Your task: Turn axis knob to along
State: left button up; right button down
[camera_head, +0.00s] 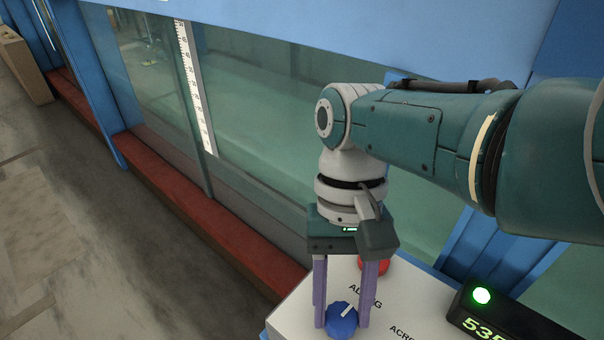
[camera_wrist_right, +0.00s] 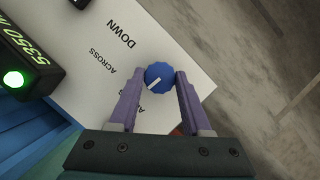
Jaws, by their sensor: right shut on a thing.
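The axis knob is a round blue dial (camera_head: 341,321) with a white pointer line, set on a white panel (camera_head: 290,322). The knob also shows in the wrist view (camera_wrist_right: 160,73). My right gripper (camera_head: 342,324) points down at the panel, its two purple fingers on either side of the knob and shut on it. In the head view the pointer slants up and right, toward the ALONG label (camera_head: 365,295). In the wrist view it points lower left, where a finger covers most of that label. The ACROSS label (camera_wrist_right: 100,62) and DOWN label (camera_wrist_right: 121,33) are readable. My left gripper is not in view.
A red part (camera_head: 376,265) on the panel is partly hidden behind my right gripper. A black display box (camera_head: 495,316) with a lit green light (camera_head: 481,296) stands at the right. The flume's glass wall (camera_head: 255,120) and blue frame rise behind.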

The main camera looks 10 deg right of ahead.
jog(key=shift+n+h, duration=0.3)
jog(key=shift+n, duration=0.3)
jog(key=shift+c, duration=1.8)
grip_release()
jog(key=shift+r, duration=0.1)
jog(key=shift+w+r, duration=0.15)
jog(key=shift+r, duration=0.2)
jog(key=p+v, duration=0.1)
jog(key=v, duration=0.8)
